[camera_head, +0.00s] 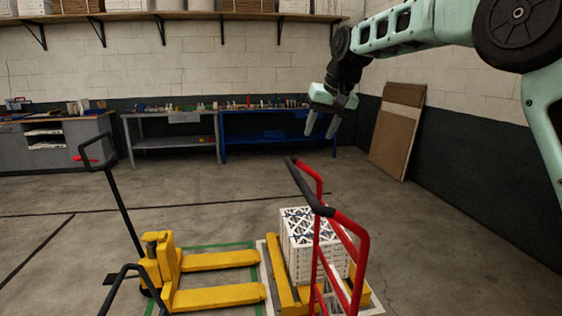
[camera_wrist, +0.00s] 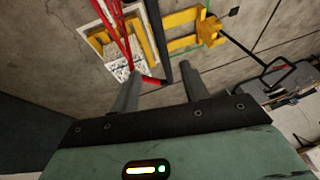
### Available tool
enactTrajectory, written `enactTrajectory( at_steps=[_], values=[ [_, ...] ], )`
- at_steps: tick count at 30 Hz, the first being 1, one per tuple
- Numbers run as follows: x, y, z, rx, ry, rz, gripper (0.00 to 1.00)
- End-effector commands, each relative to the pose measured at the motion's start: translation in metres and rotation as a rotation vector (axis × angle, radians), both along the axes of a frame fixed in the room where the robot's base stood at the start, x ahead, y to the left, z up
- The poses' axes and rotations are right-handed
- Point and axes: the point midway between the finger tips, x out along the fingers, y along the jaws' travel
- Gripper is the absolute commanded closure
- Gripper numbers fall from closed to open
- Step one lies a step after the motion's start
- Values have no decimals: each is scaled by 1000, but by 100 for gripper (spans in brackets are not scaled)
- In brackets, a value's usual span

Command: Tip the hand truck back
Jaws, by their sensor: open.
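The red hand truck (camera_head: 361,250) stands upright at the lower middle right of the head view, with black grips on its handle. It also shows in the wrist view (camera_wrist: 116,28). My gripper (camera_head: 321,131) is open and empty, in the air above and beyond the handle in the head view. In the wrist view the black handle bar crosses the picture between my two fingers (camera_wrist: 160,88). I cannot tell how far below the fingertips it is.
A yellow pallet jack (camera_head: 215,298) with a black handle stands left of the hand truck. Grey (camera_head: 165,142) and blue (camera_head: 265,142) workbenches line the back wall. Brown boards (camera_head: 393,140) lean at the right. The floor to the right is clear.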

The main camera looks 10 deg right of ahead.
Motion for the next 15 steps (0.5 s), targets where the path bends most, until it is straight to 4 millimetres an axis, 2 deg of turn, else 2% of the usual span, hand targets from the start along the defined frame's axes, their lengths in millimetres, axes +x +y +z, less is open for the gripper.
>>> enactTrajectory(
  at_steps=[5,15],
  values=[
    [8,-3,-7,0,-2,-9,55],
    [32,10,-65,-1,0,-7,55]
  ],
)
